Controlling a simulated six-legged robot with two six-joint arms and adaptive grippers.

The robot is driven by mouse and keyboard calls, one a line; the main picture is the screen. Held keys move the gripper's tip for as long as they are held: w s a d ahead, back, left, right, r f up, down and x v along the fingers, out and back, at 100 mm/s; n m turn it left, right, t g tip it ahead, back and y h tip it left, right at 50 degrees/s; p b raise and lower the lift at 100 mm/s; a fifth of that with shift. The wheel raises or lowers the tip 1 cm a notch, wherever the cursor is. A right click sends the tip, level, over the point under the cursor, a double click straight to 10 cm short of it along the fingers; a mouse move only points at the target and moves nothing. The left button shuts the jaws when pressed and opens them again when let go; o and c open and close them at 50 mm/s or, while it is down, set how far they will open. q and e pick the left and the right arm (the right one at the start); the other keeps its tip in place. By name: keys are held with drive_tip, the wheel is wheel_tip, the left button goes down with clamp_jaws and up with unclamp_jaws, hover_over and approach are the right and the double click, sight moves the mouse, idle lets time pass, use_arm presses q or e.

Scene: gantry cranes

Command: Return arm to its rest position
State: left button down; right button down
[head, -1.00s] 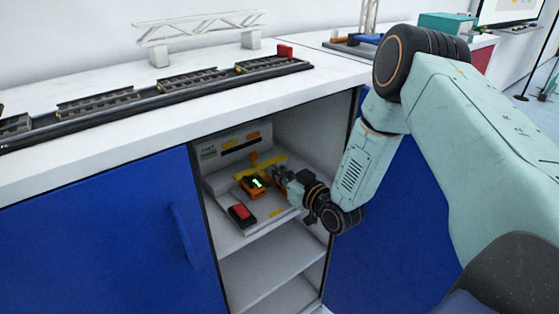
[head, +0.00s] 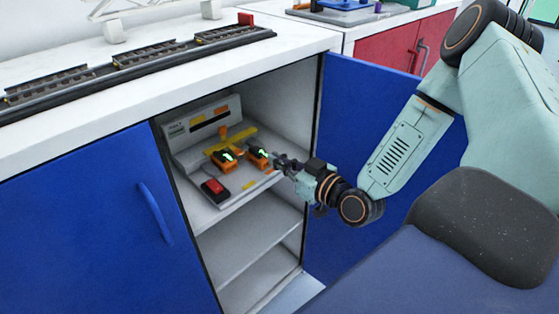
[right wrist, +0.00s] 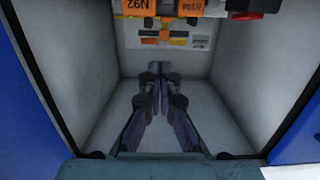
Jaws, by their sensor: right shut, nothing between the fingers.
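My right gripper (head: 281,163) is at the mouth of the open cabinet compartment, in front of the panel's right side. Its fingers are closed together and hold nothing; they also show shut in the right wrist view (right wrist: 158,72). The right arm comes in from the right edge. Two orange devices with green lit displays, a left one (head: 224,160) and a right one (head: 257,156), sit on the white panel (head: 205,120) on the upper shelf. The gripper tips are close to the right device; I cannot tell whether they touch. My left gripper is not in view.
A red button on a dark box (head: 213,187) is at the panel's front left. A blue door (head: 340,190) stands open on the right, behind my arm. A closed blue door (head: 90,230) is on the left. Model tracks (head: 140,58) lie on the white counter.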

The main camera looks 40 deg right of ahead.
drive_tip(key=shift+s, duration=0.1)
idle(0.6)
drive_tip(key=s+a+f+m+g, duration=0.2)
drive_tip(key=s+a+f+g, duration=0.15)
drive_tip(key=f, duration=0.25)
drive_tip(key=s+a+f+m+g, duration=0.2)
drive_tip(key=s+f+g, duration=0.3)
drive_tip(key=f, duration=0.2)
drive_tip(key=s+a+f+g, duration=0.1)
drive_tip(key=s+f+g, duration=0.1)
drive_tip(key=s, duration=0.5)
drive_tip(key=s+a+f+n+g+h, duration=0.1)
drive_tip(key=s+a+f+g, duration=0.1)
drive_tip(key=s, duration=0.5)
drive_tip(key=s+a+f+n+g+h, duration=0.1)
drive_tip(key=s+a+f+g, duration=0.1)
drive_tip(key=s, duration=0.5)
drive_tip(key=shift+s+f+g, duration=0.15)
drive_tip(key=shift+f+g, duration=0.45)
drive_tip(key=shift+g, duration=0.35)
